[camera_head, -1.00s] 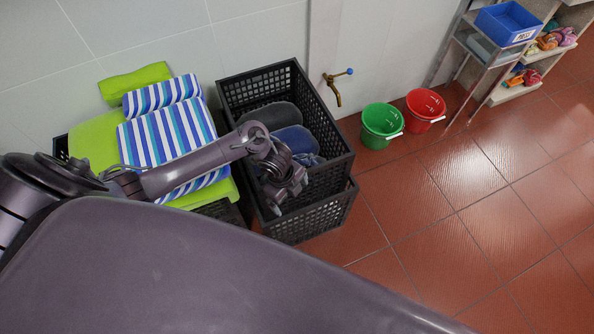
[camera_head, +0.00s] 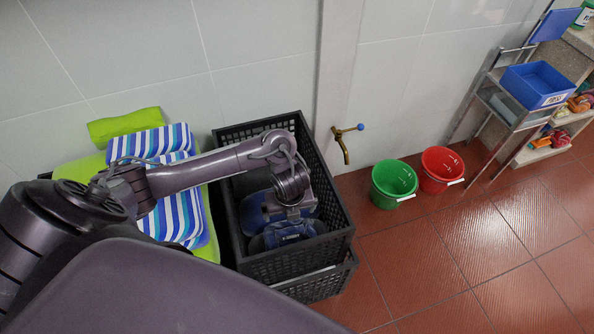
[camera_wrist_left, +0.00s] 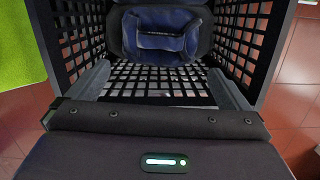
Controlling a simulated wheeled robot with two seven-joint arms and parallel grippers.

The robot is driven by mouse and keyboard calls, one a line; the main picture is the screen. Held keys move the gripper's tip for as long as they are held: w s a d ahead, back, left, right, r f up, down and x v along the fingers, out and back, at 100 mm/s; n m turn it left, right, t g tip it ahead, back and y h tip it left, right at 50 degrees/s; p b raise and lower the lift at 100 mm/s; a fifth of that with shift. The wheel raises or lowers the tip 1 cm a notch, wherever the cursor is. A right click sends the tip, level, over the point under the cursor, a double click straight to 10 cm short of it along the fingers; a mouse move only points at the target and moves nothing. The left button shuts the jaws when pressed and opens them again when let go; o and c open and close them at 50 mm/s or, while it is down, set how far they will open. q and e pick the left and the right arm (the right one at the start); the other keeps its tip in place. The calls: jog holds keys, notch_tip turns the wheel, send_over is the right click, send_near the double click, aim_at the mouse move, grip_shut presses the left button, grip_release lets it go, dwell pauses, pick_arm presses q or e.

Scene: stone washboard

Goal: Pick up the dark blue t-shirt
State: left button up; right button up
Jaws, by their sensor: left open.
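A dark blue folded cloth (camera_wrist_left: 165,32), which I take to be the t-shirt, lies in the black lattice crate (camera_head: 340,238). In the head view, dark blue cloth (camera_head: 258,226) shows beside and below my left wrist, partly hidden by it. My left gripper (camera_wrist_left: 163,88) is open and empty over the crate. In the wrist view its two fingers stand apart, with the crate's lattice floor between them and the cloth farther off. My right gripper is in neither view.
Striped towels (camera_head: 180,212) and green towels (camera_head: 125,124) are stacked left of the crate. A wall tap (camera_head: 343,145), a green bucket (camera_head: 393,184) and a red bucket (camera_head: 441,170) are to the right, before a shelf with a blue bin (camera_head: 538,84). The tiled floor at right is clear.

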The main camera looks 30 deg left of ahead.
pick_arm(q)
jog(key=b, duration=0.5)
send_over(290, 230)
jog(key=f, duration=0.5)
jog(key=shift+s+d+f, duration=0.35)
jog(key=shift+d+f, duration=0.05)
jog(key=shift+f+b, duration=0.3)
jog(key=shift+f, duration=0.2)
jog(key=f+b, duration=0.1)
jog(key=f, duration=0.3)
jog(key=f+b, duration=0.1)
jog(key=f, duration=0.1)
jog(key=shift+w+a+f+b, duration=0.2)
jog(key=shift+a+b, duration=0.1)
jog(key=shift+f, duration=0.2)
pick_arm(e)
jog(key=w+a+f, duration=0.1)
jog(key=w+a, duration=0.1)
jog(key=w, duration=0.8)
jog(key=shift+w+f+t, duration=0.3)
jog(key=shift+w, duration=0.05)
pick_arm(q)
jog(key=shift+c, duration=0.3)
jog(key=shift+w, duration=0.1)
jog(key=c, duration=1.4)
jog(key=shift+r, duration=0.15)
